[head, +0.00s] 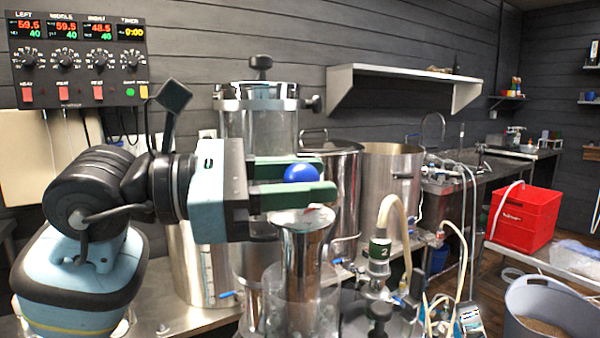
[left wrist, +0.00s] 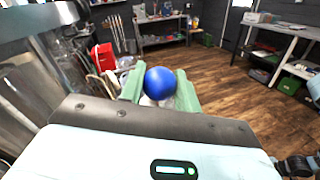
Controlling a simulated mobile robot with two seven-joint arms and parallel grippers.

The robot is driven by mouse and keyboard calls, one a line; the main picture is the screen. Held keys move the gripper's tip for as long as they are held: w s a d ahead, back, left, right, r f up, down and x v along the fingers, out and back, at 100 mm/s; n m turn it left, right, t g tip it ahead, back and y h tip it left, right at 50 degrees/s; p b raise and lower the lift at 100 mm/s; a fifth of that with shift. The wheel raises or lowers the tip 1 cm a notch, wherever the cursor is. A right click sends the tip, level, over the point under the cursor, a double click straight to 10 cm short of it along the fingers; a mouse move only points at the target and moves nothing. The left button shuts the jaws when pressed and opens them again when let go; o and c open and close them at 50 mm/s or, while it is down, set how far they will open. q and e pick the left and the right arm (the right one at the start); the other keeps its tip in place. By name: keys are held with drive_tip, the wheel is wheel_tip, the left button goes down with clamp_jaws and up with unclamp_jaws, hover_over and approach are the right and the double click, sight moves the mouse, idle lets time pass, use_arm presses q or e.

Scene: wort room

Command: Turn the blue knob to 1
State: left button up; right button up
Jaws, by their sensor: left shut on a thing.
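The round blue knob (head: 302,173) shows as a smooth ball above a shiny metal cylinder (head: 303,245). My left gripper (head: 318,178) is shut on it, with one green finger on each side. In the left wrist view the blue knob (left wrist: 160,83) sits between the two green fingers (left wrist: 160,95). Any stem or scale under the knob is hidden, and I see no mark for 1. My right gripper is not in view.
A glass-walled cylinder (head: 262,125) stands behind my left gripper. Steel kettles (head: 390,190) stand behind it to the right. A hose fitting (head: 379,255) with a green tag reading 2 is close at right. A control panel (head: 75,60) hangs on the wall.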

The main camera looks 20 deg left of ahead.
use_arm(q)
drive_tip(key=shift+n+t+y, duration=0.3)
drive_tip(key=shift+t+y, duration=0.1)
drive_tip(key=shift+t, duration=0.1)
drive_tip(key=o, duration=0.9)
drive_tip(key=shift+o, duration=0.2)
drive_tip(key=b+v, duration=0.1)
drive_tip(key=v, duration=0.6)
drive_tip(key=shift+s+a, duration=0.25)
drive_tip(key=shift+a, duration=0.1)
